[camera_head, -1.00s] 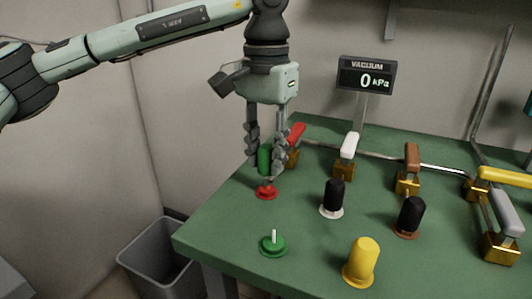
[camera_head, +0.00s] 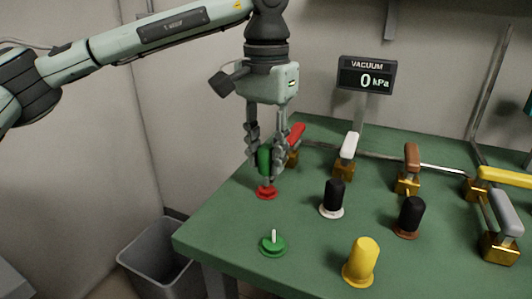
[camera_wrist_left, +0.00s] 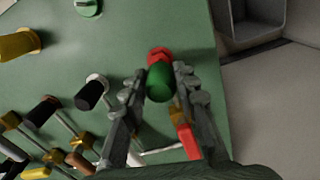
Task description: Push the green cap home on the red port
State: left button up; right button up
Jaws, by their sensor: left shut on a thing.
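The green cap (camera_head: 264,160) is held between the fingers of my left gripper (camera_head: 267,165), which points straight down. In the wrist view the green cap (camera_wrist_left: 160,84) sits between the fingertips of the left gripper (camera_wrist_left: 160,88). The red port (camera_head: 266,192) is a red flanged base on the green table, directly below the cap. In the wrist view the red port (camera_wrist_left: 158,54) shows just beyond the cap's end. In the head view a small gap seems to show between cap and red flange; whether the cap touches the port's stem is hidden by the fingertips. My right gripper is not in view.
An uncapped green port (camera_head: 272,244) stands nearer the table's front edge. Black caps (camera_head: 333,196) and (camera_head: 410,214) and a yellow cap (camera_head: 361,260) stand to the right. A red-handled valve (camera_head: 296,134) is close behind the gripper. The vacuum display (camera_head: 367,76) reads 0 kPa.

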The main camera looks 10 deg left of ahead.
aim_at(266, 179)
pick_arm(q)
jog(key=shift+f+b, duration=1.25)
jog(key=shift+f, duration=0.65)
jog(key=o, duration=1.1)
jog(key=shift+r, duration=0.1)
notch_tip(266, 179, up, 12)
